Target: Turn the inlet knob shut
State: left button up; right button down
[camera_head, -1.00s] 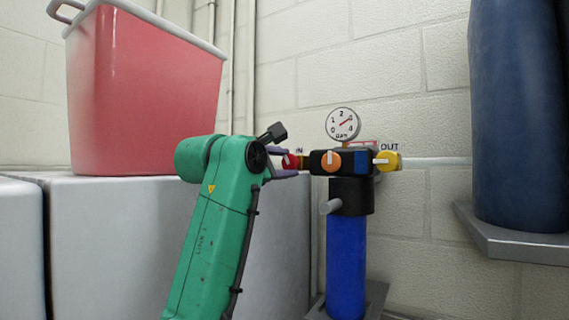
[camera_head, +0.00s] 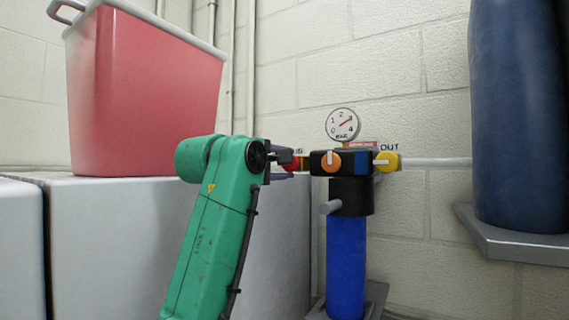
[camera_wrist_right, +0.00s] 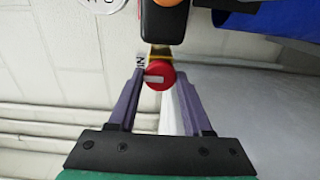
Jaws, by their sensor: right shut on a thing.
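The red inlet knob (camera_wrist_right: 158,76) sits between the two purple fingers of my right gripper (camera_wrist_right: 160,88) in the right wrist view. The gripper is shut on it, one finger on each side. The knob's white mark runs across the picture, from finger to finger. The knob joins the left side of the black valve head (camera_head: 345,163), beside the partly covered IN label. My left gripper is out of view.
A gauge (camera_head: 342,125) stands above and a blue filter body (camera_head: 346,265) hangs below. A red bin (camera_head: 145,95) stands left; a dark blue cylinder (camera_head: 518,110) is right.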

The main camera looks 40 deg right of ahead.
jog(key=shift+r, duration=0.25)
jog(key=shift+c, duration=1.8)
grip_release()
jog(key=shift+w+d+f, duration=0.15)
jog(key=shift+d+f, duration=0.1)
jog(key=b+v, duration=0.5)
jog(key=v, duration=0.9)
jog(key=shift+a+b, duration=0.25)
jog(key=shift+b, duration=0.05)
